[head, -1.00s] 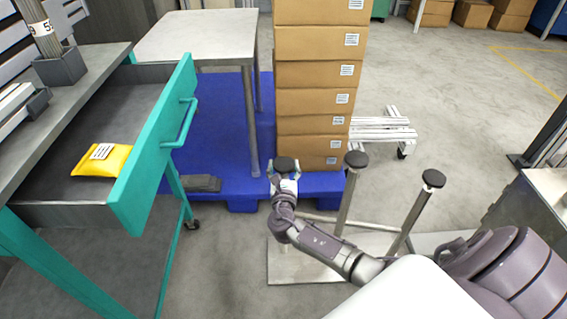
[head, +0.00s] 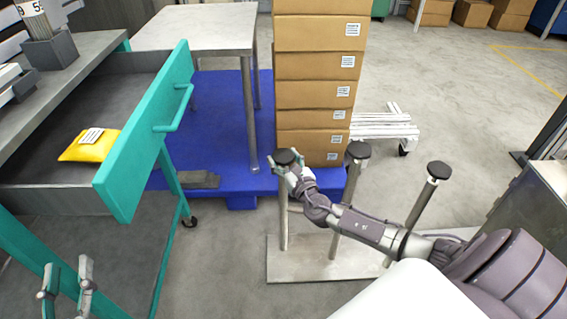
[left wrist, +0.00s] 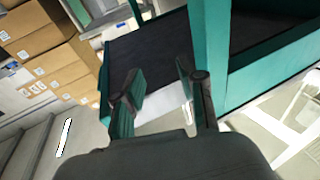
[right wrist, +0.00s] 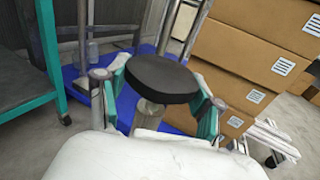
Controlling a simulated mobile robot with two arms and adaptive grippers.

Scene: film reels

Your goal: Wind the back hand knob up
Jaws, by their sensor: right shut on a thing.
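Three upright metal posts with black round knobs stand on a flat metal base plate (head: 300,269). In the head view, my right gripper (head: 286,168) is at the leftmost knob (head: 284,155). In the right wrist view, the black disc of this knob (right wrist: 162,77) sits between the fingers of my right gripper (right wrist: 160,95), which is shut on it. Its post below is mostly hidden. The middle knob (head: 358,150) and the right knob (head: 438,169) are free. My left gripper (head: 67,278) is open and empty at the lower left; its spread fingers show in the left wrist view (left wrist: 160,85).
A teal workbench with an open drawer (head: 150,125) holding a yellow packet (head: 89,145) stands at the left. A blue pallet (head: 225,184) with stacked cardboard boxes (head: 316,92) is behind the posts. A metal cabinet (head: 535,205) is at the right.

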